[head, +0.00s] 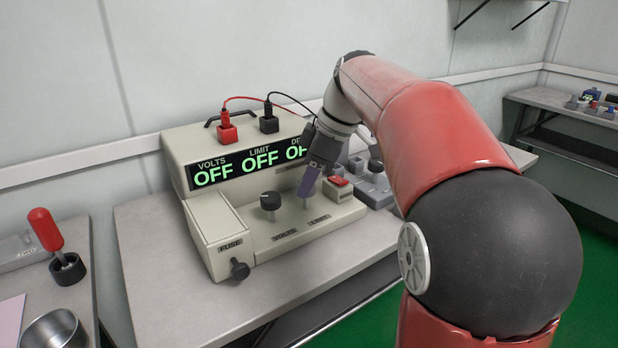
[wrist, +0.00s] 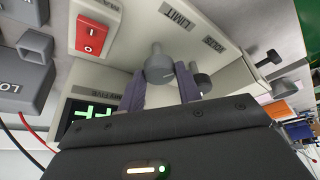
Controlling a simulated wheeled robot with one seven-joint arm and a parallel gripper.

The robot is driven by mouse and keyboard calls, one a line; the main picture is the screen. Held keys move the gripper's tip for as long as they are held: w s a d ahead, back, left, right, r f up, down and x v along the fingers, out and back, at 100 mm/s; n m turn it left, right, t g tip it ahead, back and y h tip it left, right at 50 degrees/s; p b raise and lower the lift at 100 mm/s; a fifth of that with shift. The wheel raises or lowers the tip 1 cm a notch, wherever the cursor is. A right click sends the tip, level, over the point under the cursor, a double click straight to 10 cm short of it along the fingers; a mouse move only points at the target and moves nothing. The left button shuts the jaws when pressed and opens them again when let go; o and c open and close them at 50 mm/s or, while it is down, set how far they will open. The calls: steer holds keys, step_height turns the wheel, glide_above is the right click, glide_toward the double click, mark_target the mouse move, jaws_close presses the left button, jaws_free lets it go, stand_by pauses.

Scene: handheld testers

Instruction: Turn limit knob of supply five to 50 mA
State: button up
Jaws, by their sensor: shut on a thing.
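Supply five (head: 205,205) is a beige bench unit on the table. Its display (head: 240,162) reads OFF under VOLTS and LIMIT; a third reading is partly hidden by my arm. The limit knob (wrist: 159,66) is a grey knob by the LIMIT label (wrist: 177,17). My gripper (wrist: 160,80) reaches down over the front ledge, its purple fingers shut on that knob from both sides. In the head view my gripper (head: 305,192) hides most of the knob. The black volts knob (head: 270,203) stands to its left. The red power switch (head: 338,182) is just right of my gripper.
A black knob (head: 240,270) sticks out of the front of the left side box. Red (head: 227,130) and black (head: 269,122) plugs with leads sit on top. Grey testers (head: 375,185) stand close on the right. The table front is clear.

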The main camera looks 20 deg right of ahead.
stand_by(0.3)
steer(key=o, duration=1)
steer(key=v, duration=0.7)
steer(key=shift+d+r, duration=0.15)
steer(key=shift+r, duration=0.25)
